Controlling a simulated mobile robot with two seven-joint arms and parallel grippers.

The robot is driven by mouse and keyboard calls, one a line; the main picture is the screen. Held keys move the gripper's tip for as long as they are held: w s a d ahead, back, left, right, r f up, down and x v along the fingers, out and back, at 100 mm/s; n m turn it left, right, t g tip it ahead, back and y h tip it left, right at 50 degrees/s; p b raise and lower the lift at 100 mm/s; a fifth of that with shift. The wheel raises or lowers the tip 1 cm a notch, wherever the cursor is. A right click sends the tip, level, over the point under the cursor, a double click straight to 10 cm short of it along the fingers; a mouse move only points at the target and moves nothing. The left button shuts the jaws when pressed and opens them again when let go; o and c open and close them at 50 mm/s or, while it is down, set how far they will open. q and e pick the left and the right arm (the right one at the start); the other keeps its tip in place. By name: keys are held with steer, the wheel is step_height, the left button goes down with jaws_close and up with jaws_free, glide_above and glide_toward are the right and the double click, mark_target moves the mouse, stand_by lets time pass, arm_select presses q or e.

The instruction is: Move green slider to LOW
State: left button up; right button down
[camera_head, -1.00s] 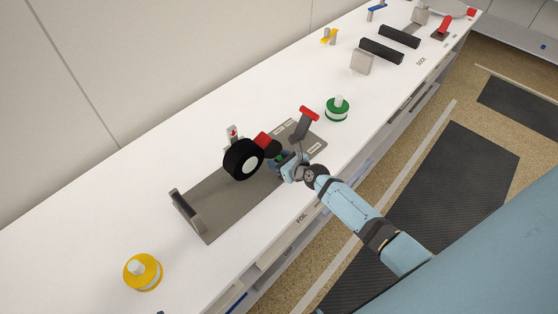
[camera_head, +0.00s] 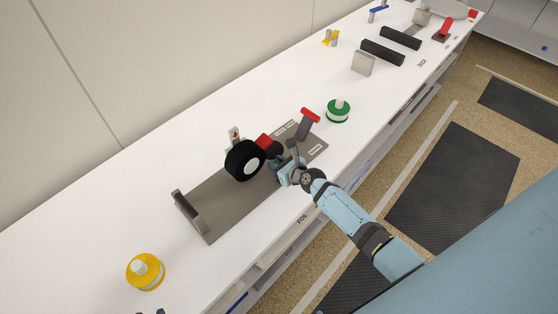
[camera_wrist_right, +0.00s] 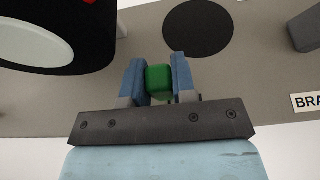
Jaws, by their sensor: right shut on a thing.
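The green slider (camera_wrist_right: 159,80) shows in the right wrist view as a small green block between the two blue fingers of my right gripper (camera_wrist_right: 158,82). The fingers are shut on it. In the head view my right gripper (camera_head: 279,164) is low over the grey plate (camera_head: 222,200), just right of the black roller (camera_head: 242,161). The slider is mostly hidden by the gripper there. No LOW label can be read in either view.
A lever with a red handle (camera_head: 309,117) stands at the plate's right end. A green-and-white spool (camera_head: 338,111) sits behind it, and a yellow spool (camera_head: 146,271) lies at the near left.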

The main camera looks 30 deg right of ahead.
steer(key=c, duration=0.9)
jaws_free()
steer(key=v, duration=1.4)
steer(key=shift+p, duration=0.35)
steer(key=shift+w, duration=0.1)
